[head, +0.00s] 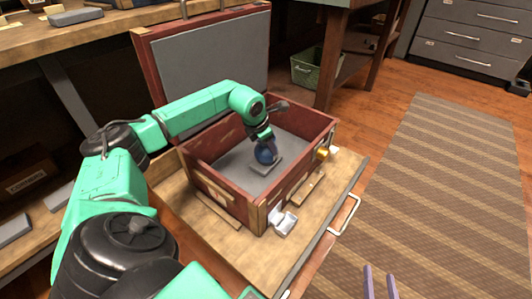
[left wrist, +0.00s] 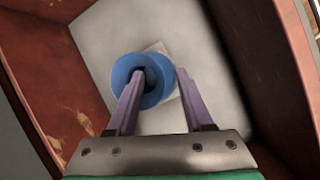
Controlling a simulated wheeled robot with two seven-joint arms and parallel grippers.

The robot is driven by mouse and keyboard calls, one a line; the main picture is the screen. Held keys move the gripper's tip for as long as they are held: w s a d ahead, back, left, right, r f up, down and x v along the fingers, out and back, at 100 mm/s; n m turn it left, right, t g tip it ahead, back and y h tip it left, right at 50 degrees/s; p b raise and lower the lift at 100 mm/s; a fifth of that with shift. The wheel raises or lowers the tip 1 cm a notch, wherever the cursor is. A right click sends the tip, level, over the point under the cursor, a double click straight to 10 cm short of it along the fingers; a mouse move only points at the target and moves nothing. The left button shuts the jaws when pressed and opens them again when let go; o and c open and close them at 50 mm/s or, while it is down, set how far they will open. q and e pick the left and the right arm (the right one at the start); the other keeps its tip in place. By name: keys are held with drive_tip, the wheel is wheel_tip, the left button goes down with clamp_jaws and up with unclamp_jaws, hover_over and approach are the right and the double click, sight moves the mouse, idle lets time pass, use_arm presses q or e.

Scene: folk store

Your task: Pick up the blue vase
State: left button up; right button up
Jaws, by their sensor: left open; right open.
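The blue vase (head: 265,153) stands inside an open dark red wooden chest (head: 225,204), on the chest's grey floor. My left arm reaches over the chest's wall, and its gripper is down at the vase, mostly hidden by the wrist in the head view. In the left wrist view the vase (left wrist: 147,80) shows from above with a round rim and dark opening. The two purple fingers of my left gripper (left wrist: 160,85) are apart, one over the vase's opening and one at its right side. My right gripper (head: 380,282) is open and empty at the bottom edge of the head view.
The chest's lid (head: 205,55) stands open at the back. The chest sits on a wooden table (head: 327,189) with a metal handle. A striped rug (head: 450,190) covers clear floor at right.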

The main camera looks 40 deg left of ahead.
use_arm(q)
clamp_jaws()
idle(1.4)
